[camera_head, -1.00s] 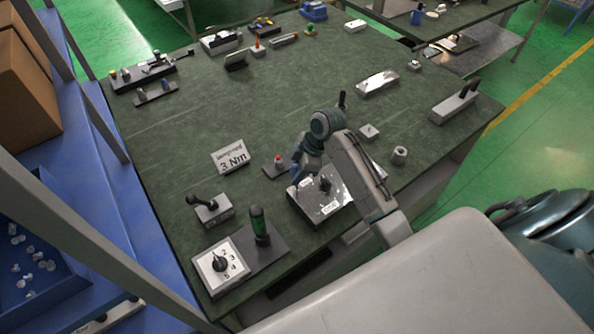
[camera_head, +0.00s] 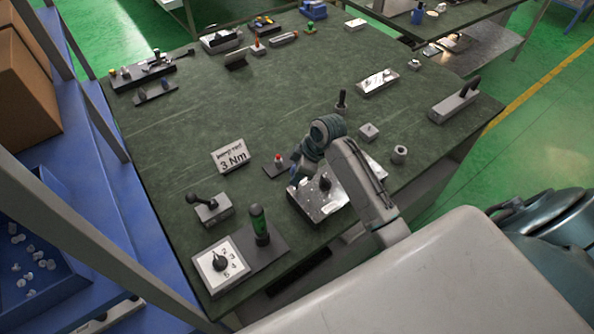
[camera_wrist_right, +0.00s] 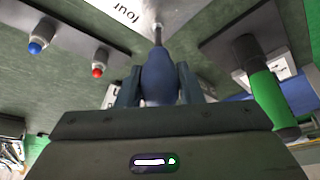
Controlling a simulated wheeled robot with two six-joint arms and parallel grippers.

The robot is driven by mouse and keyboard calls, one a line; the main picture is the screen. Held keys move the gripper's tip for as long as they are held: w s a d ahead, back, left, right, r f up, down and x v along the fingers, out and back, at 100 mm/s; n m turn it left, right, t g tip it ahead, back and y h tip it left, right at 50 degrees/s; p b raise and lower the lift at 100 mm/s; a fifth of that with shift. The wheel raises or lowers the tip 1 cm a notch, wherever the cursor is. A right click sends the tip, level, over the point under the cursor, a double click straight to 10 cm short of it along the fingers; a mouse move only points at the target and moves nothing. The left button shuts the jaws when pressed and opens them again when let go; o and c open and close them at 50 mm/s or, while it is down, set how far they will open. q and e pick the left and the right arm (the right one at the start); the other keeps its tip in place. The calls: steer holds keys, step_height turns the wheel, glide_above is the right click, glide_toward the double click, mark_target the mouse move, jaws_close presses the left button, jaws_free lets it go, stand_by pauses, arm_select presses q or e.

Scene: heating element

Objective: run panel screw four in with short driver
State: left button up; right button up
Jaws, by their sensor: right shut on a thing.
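My right gripper (camera_wrist_right: 158,88) is shut on the blue handle of the short driver (camera_wrist_right: 160,74) in the right wrist view. In the head view the right gripper (camera_head: 296,178) is at the left edge of the silver panel box (camera_head: 318,211), partly hidden by my arm. No screw head shows clearly. My left gripper is not in view.
The bench middle (camera_head: 200,110) is clear.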

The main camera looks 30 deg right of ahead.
steer(key=shift+m, duration=0.6)
